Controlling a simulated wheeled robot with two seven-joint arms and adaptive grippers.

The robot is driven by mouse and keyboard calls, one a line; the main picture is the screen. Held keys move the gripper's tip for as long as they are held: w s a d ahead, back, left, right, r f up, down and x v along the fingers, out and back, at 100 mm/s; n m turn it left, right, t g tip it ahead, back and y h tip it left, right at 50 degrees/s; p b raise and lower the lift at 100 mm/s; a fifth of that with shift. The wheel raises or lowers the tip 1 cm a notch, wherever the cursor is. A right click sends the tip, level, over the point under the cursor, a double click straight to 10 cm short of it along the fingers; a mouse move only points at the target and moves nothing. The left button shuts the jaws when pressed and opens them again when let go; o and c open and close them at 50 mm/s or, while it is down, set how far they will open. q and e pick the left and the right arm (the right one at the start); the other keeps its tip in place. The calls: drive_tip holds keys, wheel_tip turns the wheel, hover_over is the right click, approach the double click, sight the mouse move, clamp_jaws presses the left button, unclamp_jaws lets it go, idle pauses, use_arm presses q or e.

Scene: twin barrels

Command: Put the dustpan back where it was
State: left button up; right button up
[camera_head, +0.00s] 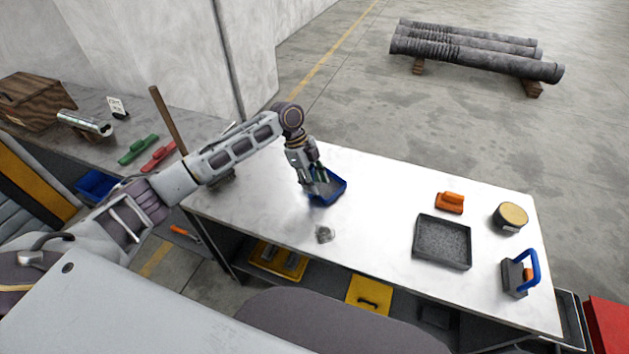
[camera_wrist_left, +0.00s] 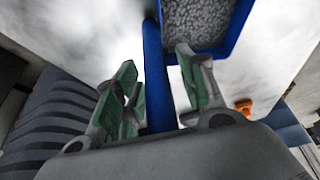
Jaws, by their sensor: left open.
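The blue dustpan (camera_head: 338,188) lies on the white table, near its far left part. In the left wrist view its blue handle (camera_wrist_left: 155,80) runs between the green-padded fingers of my left gripper (camera_wrist_left: 160,95). The pan's inside looks grey and grainy in that view. In the head view my left gripper (camera_head: 316,178) reaches down over the dustpan and hides part of it. The gripper is open around the handle; I cannot tell whether any finger touches it. My right gripper is not in view.
A small grey heap (camera_head: 324,234) lies on the table in front of the dustpan. To the right are a dark tray (camera_head: 443,241), an orange block (camera_head: 450,202), a round tin (camera_head: 511,215) and a blue-handled tool (camera_head: 533,268). The table's middle is clear.

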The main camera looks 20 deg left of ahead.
use_arm(q)
drive_tip(key=shift+r, duration=0.15)
drive_tip(key=b+v, duration=0.1)
drive_tip(key=v, duration=1.1)
drive_tip(key=shift+w+d, duration=0.1)
idle(0.5)
